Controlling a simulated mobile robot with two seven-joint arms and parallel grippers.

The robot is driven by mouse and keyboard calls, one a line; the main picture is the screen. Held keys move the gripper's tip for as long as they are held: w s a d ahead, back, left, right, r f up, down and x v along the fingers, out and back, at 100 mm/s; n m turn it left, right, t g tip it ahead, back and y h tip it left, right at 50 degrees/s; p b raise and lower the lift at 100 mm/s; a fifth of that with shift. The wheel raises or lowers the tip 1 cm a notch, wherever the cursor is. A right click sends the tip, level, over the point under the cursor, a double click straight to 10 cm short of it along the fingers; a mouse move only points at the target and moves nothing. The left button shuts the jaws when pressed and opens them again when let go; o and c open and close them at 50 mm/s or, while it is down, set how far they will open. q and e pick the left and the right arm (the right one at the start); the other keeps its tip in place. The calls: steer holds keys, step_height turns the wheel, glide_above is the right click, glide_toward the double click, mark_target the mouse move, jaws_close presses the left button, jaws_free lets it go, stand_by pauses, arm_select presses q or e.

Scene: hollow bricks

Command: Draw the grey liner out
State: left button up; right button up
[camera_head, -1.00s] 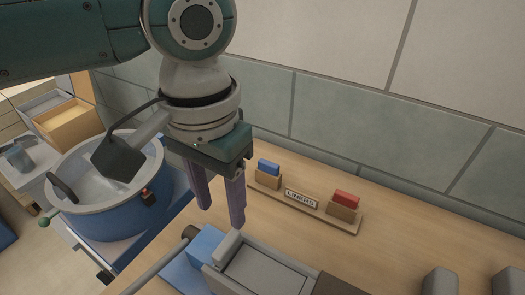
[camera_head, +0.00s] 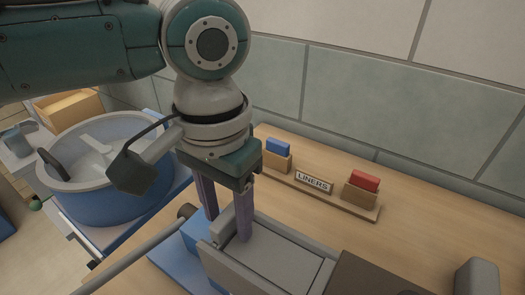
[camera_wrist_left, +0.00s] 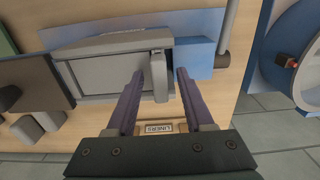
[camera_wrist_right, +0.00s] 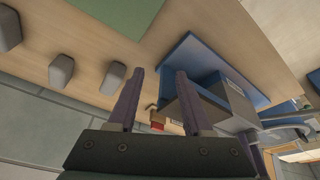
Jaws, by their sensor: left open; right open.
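A grey box-shaped mould (camera_head: 285,262) with a flat grey panel on top stands on the bench; it also shows in the left wrist view (camera_wrist_left: 108,75). A narrow grey bar (camera_wrist_left: 159,78) at its end could be the grey liner, but I cannot tell for sure. My left gripper (camera_head: 228,228) points down over this end of the mould, open. In the left wrist view its fingers (camera_wrist_left: 158,72) stand apart on either side of the bar, and contact is not visible. My right gripper (camera_wrist_right: 155,75) is open and empty; it is outside the head view.
A LINERS rack (camera_head: 313,182) behind the mould holds a blue piece (camera_head: 278,147) and a red piece (camera_head: 364,181). A blue-and-grey tub (camera_head: 100,190) stands at the left. Several grey blocks (camera_wrist_right: 62,70) stand on the bench. A tiled wall (camera_head: 400,135) closes the back.

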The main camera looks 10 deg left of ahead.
stand_by(0.4)
arm_select(q)
steer(key=shift+p, duration=0.45)
jaws_close()
stand_by(0.4)
